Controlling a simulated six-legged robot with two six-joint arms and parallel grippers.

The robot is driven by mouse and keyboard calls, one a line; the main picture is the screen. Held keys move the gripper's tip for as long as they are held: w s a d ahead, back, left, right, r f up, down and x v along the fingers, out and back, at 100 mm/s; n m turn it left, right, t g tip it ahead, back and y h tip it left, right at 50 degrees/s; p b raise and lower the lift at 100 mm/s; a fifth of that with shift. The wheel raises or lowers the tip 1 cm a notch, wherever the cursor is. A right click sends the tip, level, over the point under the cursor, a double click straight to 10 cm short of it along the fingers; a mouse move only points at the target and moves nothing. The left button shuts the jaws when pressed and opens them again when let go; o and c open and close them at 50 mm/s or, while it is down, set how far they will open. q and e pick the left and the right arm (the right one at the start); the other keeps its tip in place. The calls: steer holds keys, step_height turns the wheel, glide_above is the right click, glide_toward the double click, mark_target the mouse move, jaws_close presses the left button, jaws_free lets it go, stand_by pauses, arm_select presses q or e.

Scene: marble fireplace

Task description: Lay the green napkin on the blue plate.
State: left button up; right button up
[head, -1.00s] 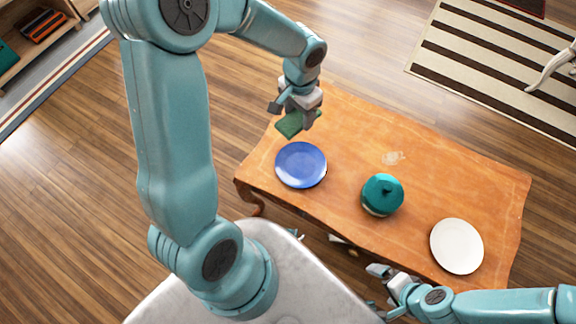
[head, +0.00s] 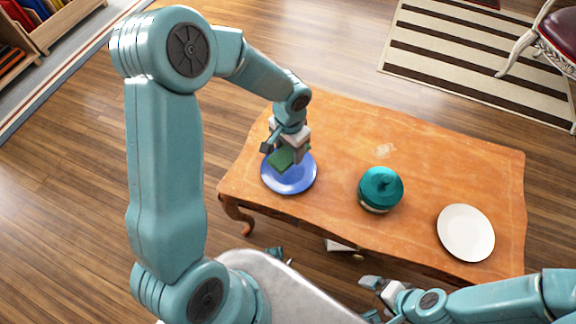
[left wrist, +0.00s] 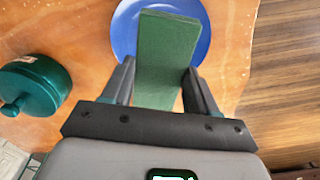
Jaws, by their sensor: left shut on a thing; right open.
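The green napkin (head: 281,159) is held in my left gripper (head: 290,154), over the blue plate (head: 291,184) at the left end of the wooden table. In the left wrist view my left gripper (left wrist: 158,88) is shut on the napkin (left wrist: 166,45), which hangs out past the fingertips in front of the blue plate (left wrist: 125,28). I cannot tell whether the napkin touches the plate. My right gripper (head: 374,287) is open and empty, low in front of the table's near edge.
A teal lidded pot (head: 380,188) stands mid-table, right of the blue plate; it also shows in the left wrist view (left wrist: 35,85). A white plate (head: 466,232) lies at the right end of the wooden table (head: 330,135).

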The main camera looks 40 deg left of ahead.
mark_target(289, 171)
arm_select(q)
step_height(289, 171, down, 7)
steer(key=shift+f+b, duration=0.2)
steer(key=shift+b, duration=0.7)
steer(key=shift+r, duration=0.1)
steer(key=shift+f+b, duration=0.35)
steer(key=shift+f, duration=0.05)
steer(key=o, duration=1)
steer(key=shift+r, duration=0.15)
steer(key=shift+o, duration=0.2)
step_height(289, 171, up, 11)
steer(key=p, duration=0.4)
steer(key=shift+r, duration=0.8)
